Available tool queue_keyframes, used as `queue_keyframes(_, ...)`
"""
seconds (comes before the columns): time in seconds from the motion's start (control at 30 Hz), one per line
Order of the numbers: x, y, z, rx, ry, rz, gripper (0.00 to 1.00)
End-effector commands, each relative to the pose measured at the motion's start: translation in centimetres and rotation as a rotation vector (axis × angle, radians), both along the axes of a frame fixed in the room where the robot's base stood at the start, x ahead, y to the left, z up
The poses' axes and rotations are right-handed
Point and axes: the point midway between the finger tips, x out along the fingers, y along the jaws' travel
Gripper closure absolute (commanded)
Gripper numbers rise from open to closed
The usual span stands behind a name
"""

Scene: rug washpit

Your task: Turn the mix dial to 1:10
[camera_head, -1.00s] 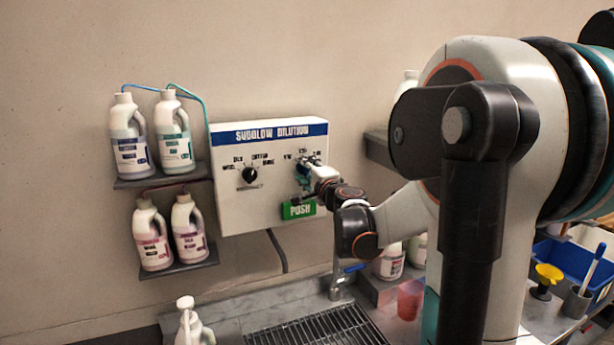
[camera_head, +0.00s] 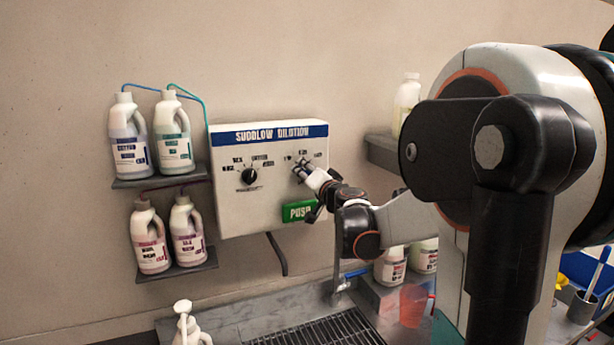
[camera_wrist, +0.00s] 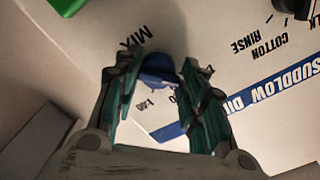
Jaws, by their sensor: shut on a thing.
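The mix dial is a blue knob (camera_wrist: 157,70) on the white dilution panel (camera_head: 235,200). In the wrist view it sits between the two green-padded fingers of my gripper (camera_wrist: 158,80), beside the printed word MIX. My gripper (camera_head: 304,171) is shut on it at the panel's right half in the head view, where the fingers mostly cover the dial. Small ratio marks surround the dial. They are partly hidden or too blurred to read, so I cannot tell the dial's setting.
A black selector dial (camera_head: 249,176) is left of the mix dial. A green PUSH button (camera_head: 297,211) lies just below my gripper. Jugs (camera_head: 173,140) stand on shelves at left. A sink grate (camera_head: 320,330) and a tap (camera_head: 339,285) are below.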

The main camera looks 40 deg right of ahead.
Motion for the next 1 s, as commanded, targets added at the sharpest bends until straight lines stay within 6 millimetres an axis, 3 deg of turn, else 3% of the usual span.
queue_keyframes(0.63, -0.08, 0.06, -0.16, -0.047, 0.013, 0.001, 0.86)
queue_keyframes(0.67, -0.08, 0.06, -0.16, -0.047, 0.013, 0.001, 0.55)
queue_keyframes(0.73, -0.07, 0.06, -0.15, -0.046, 0.013, 0.001, 0.42)
queue_keyframes(1.0, -0.04, 0.02, -0.08, -0.045, 0.012, 0.000, 0.42)
